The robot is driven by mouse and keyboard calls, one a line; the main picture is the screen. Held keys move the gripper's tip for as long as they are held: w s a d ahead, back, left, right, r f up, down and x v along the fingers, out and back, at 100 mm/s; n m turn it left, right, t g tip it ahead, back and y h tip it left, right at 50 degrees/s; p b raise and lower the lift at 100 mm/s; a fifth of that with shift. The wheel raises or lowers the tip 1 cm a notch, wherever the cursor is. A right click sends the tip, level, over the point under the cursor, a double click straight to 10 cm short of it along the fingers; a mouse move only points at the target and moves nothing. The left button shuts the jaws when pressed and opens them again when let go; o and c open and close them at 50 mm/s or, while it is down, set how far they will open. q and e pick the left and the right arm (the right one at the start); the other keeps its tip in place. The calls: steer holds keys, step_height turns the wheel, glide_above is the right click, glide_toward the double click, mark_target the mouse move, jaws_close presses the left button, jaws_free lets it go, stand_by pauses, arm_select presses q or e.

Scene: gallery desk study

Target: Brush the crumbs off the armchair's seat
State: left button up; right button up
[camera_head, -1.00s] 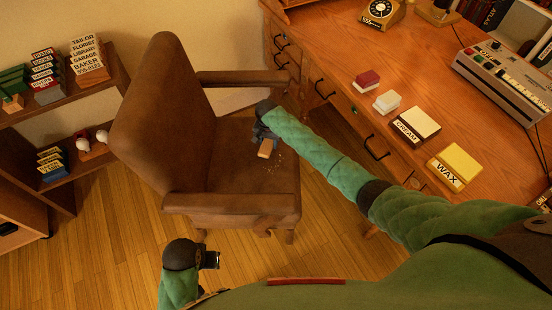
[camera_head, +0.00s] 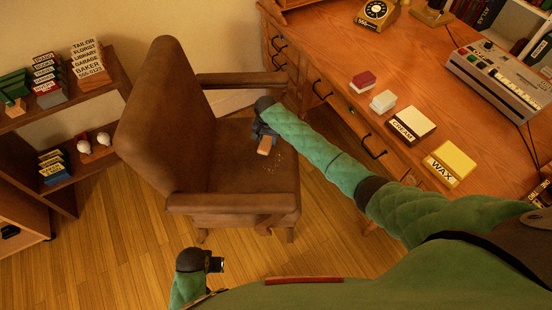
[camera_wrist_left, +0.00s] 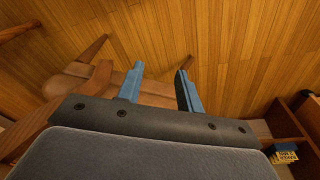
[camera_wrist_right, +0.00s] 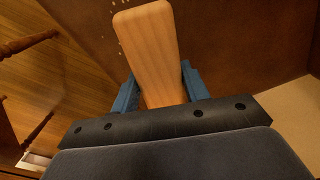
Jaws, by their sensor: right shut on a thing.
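The brown armchair (camera_head: 160,110) stands left of the desk, its seat (camera_head: 225,155) facing up between two armrests. Small pale crumbs (camera_head: 272,168) lie on the seat near its front edge; some also show in the right wrist view (camera_wrist_right: 118,42). My right gripper (camera_head: 265,138) is over the seat, shut on a wooden brush (camera_wrist_right: 148,45). The brush is close to the crumbs; I cannot tell whether its underside touches the seat. My left gripper (camera_head: 216,265) is low in front of the chair, open and empty, its blue fingers apart in the left wrist view (camera_wrist_left: 160,88).
A shelf (camera_head: 85,98) with sign blocks stands at left. The wooden floor (camera_head: 110,240) before the chair is clear.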

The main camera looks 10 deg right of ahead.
steer(key=shift+r+p, duration=0.5)
steer(key=shift+r, duration=0.35)
arm_select(q)
step_height(320, 180, down, 7)
steer(key=s+a, duration=0.1)
steer(key=s, duration=0.1)
steer(key=shift+a, duration=0.25)
